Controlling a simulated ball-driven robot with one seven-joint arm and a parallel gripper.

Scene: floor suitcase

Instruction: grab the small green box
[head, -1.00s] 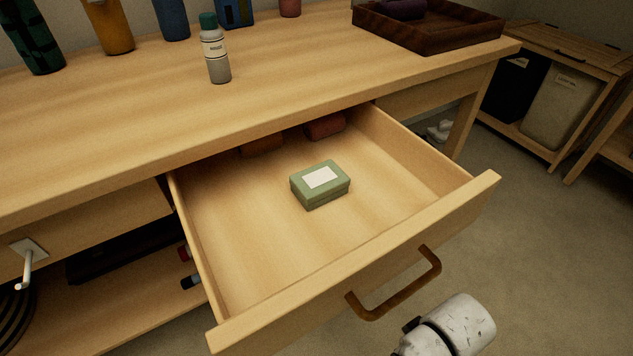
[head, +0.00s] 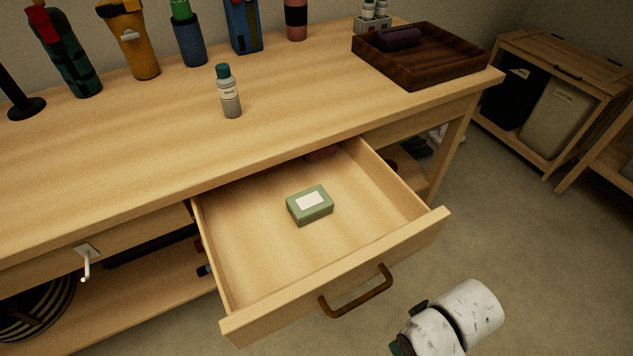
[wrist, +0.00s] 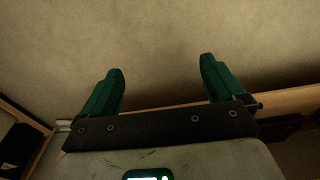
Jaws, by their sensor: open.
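The small green box (head: 310,205) with a white label on its lid lies in the open drawer (head: 262,275), near the middle of its floor. The drawer has a brown handle (head: 357,293) on its front. In the wrist view my gripper (wrist: 160,80) has its two green fingers wide apart with nothing between them. The box does not show in the wrist view. In the head view part of my white arm shows at the lower right, outside the drawer and in front of it; the fingertips are not visible there.
The wooden workbench (head: 150,135) carries a grey bottle with a green cap (head: 229,95), several containers along the back and a dark wooden tray (head: 425,70). Another item sits deep in the drawer, partly under the bench top. Open floor (head: 540,250) lies to the right.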

